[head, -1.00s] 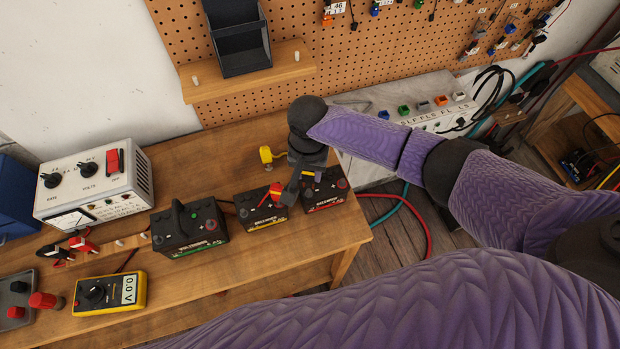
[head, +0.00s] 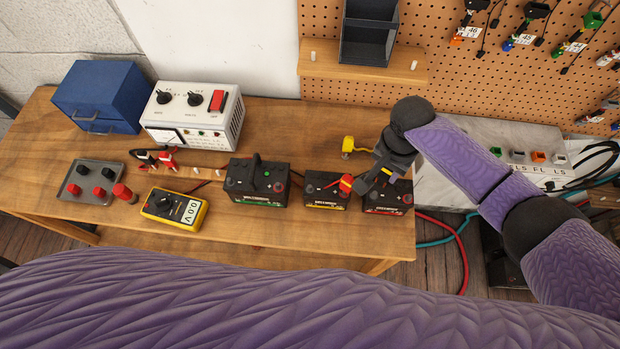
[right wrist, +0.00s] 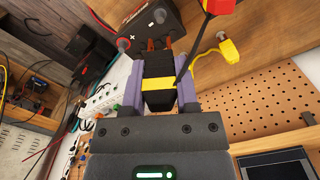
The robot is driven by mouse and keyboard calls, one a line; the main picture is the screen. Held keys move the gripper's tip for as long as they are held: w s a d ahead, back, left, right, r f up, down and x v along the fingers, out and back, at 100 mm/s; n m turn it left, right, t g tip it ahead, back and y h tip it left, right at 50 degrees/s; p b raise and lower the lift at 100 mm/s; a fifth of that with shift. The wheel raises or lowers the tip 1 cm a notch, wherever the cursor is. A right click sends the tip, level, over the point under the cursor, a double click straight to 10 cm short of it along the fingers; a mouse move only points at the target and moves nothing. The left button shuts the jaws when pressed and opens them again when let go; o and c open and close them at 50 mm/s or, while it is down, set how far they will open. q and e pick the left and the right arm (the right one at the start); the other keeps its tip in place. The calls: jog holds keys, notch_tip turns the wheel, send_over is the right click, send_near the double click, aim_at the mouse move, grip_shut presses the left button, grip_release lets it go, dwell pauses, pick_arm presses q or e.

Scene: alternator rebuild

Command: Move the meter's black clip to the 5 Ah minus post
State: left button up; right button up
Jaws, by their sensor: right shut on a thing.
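My right gripper (head: 366,186) is over the gap between the yellow-labelled battery (head: 322,200) and the red-labelled battery (head: 390,208). In the right wrist view its purple fingers (right wrist: 158,92) are shut on a black clip (right wrist: 158,70) with a yellow band. The clip's copper jaws point at a battery (right wrist: 145,30) with a red post and a grey post; I cannot tell if they touch it. A red clip (head: 346,182) sits by the yellow-labelled battery. The yellow meter (head: 173,208) reads 0.0 V. Battery ratings are unreadable. My left gripper is out of view.
A green-labelled battery (head: 256,194) stands left of the yellow one. A yellow clamp (head: 352,145) stands behind the batteries. A white power supply (head: 192,115), blue cabinet (head: 98,97) and grey tray (head: 92,183) are at left. The bench's right edge is close to the red-labelled battery.

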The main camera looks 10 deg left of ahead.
pick_arm(q)
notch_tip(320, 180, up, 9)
jog(key=p, duration=0.7)
pick_arm(e)
notch_tip(320, 180, up, 8)
jog(key=shift+f, duration=0.2)
jog(key=b, duration=0.5)
send_near(310, 186)
notch_tip(310, 186, down, 3)
jog(key=b, duration=0.8)
jog(key=shift+r, duration=0.1)
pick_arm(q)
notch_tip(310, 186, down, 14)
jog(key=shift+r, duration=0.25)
pick_arm(e)
jog(key=shift+f, duration=0.25)
jog(key=shift+f+b, duration=1.2)
jog(key=shift+b, duration=0.05)
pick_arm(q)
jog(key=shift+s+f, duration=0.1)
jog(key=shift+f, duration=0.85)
pick_arm(e)
jog(key=o, duration=1)
jog(key=shift+c, duration=0.2)
